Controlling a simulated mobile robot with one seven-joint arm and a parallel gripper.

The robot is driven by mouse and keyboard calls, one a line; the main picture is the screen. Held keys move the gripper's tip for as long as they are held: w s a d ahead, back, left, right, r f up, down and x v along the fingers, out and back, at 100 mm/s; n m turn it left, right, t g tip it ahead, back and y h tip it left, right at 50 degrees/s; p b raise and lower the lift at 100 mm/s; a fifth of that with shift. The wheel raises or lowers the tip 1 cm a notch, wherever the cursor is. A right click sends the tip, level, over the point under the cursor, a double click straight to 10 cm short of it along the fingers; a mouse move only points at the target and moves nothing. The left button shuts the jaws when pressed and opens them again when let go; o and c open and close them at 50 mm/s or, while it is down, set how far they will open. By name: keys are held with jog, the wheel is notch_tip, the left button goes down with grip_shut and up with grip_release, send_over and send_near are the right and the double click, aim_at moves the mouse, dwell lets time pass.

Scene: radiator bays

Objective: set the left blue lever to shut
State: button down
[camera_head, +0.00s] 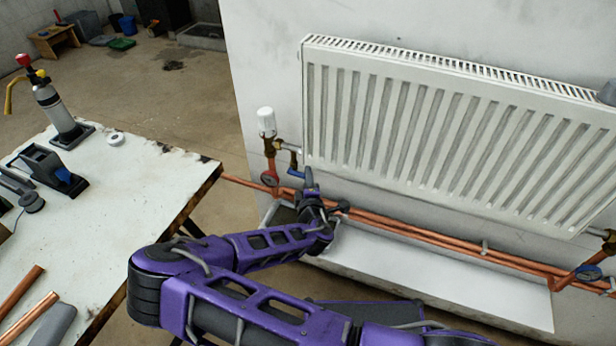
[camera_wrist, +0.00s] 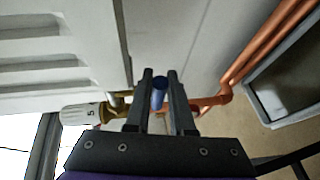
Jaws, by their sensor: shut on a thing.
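The left blue lever (camera_head: 296,173) is at the left end of the radiator, below the brass valve (camera_head: 279,145) with the white knob. Only a short part of it shows beside my gripper (camera_head: 308,178) in the head view. In the wrist view, the blue lever (camera_wrist: 159,86) lies between the two dark fingers of my gripper (camera_wrist: 160,76). My gripper is shut on it. The fingers hide part of the lever and its pivot, so I cannot tell its exact angle.
The white radiator (camera_head: 450,130) hangs on the wall. Copper pipes (camera_head: 420,232) run below it, above a pale tray (camera_head: 430,275). A dial (camera_head: 270,178) is close to the left valve. A workbench (camera_head: 140,180) with tools stands at the left.

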jog(key=c, duration=0.8)
grip_release()
